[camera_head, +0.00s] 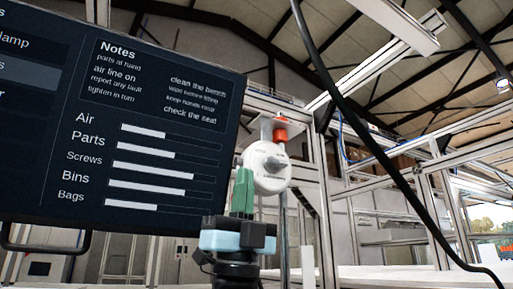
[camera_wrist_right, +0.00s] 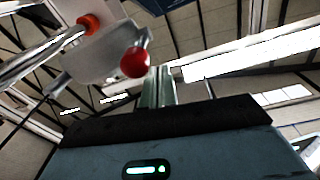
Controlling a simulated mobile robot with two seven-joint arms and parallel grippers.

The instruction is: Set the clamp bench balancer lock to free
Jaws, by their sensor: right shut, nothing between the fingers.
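The balancer (camera_head: 264,181) is a white round housing with a grey knob (camera_head: 275,163) on its face, hanging below an orange-red part (camera_head: 280,135). Small marks on its face are too small to read. In the right wrist view, a red ball (camera_wrist_right: 135,62) sits at the edge of a pale grey body (camera_wrist_right: 95,58), probably the balancer's underside. My right gripper (camera_head: 243,172) points up with its green fingers shut and empty, overlapping the housing's lower left in the head view. In the wrist view its fingertips (camera_wrist_right: 158,72) are just right of the red ball; contact cannot be told. My left gripper is out of view.
A large dark screen (camera_head: 60,180) with notes and bars fills the left, close to my right gripper. A metal post (camera_head: 318,190) stands right of the balancer. A black cable (camera_head: 352,105) hangs across the right side. Aluminium frames stand behind.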

